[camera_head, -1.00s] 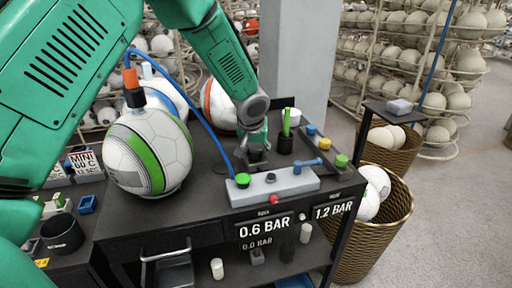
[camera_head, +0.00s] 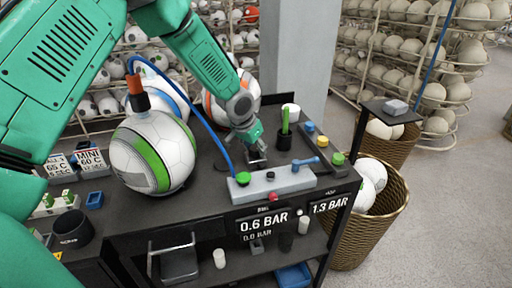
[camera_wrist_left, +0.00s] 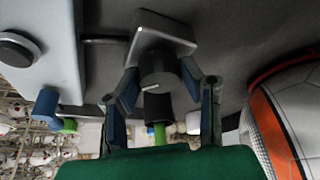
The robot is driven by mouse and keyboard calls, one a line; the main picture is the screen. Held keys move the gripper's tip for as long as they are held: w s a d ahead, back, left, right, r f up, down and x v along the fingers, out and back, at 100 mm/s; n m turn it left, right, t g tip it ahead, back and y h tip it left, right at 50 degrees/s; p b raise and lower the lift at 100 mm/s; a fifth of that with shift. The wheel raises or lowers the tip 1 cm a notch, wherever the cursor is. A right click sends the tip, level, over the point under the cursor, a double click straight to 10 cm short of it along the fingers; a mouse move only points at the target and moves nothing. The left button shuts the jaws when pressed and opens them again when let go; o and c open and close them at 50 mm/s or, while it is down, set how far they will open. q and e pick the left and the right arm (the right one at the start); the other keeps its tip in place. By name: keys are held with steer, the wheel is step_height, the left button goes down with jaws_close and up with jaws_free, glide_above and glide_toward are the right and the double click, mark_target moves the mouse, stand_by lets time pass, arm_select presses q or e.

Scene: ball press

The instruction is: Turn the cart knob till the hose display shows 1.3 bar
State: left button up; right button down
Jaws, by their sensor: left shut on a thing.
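My left gripper (camera_head: 257,148) is at the back of the black cart top (camera_head: 215,196), behind the grey valve block (camera_head: 270,184). In the left wrist view, its two fingers (camera_wrist_left: 158,78) are closed on the dark round knob (camera_wrist_left: 157,66), which has a white pointer line. The knob sits on a small grey metal box (camera_wrist_left: 163,27). In the head view the fingers mostly hide the knob. The right display (camera_head: 329,205) on the cart front reads 1.3 BAR; its small label is hard to read. The left display (camera_head: 263,224) reads 0.6 BAR, with 0.0 BAR below it. My right gripper is not in view.
A white and green ball (camera_head: 152,152) stands left on the cart, with a hose fitting (camera_head: 137,95) on top. A blue hose (camera_head: 200,115) arcs from there to the valve block. A black cup with a green stick (camera_head: 285,135) is close right of my gripper. A ball basket (camera_head: 375,225) stands right.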

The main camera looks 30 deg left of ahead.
arm_select(q)
steer(key=o, duration=1.1)
steer(key=shift+a, duration=0.1)
steer(key=shift+o, duration=0.2)
steer(key=shift+r, duration=0.2)
steer(key=v, duration=1.1)
steer(key=shift+a+r, duration=0.1)
steer(key=shift+r, duration=0.05)
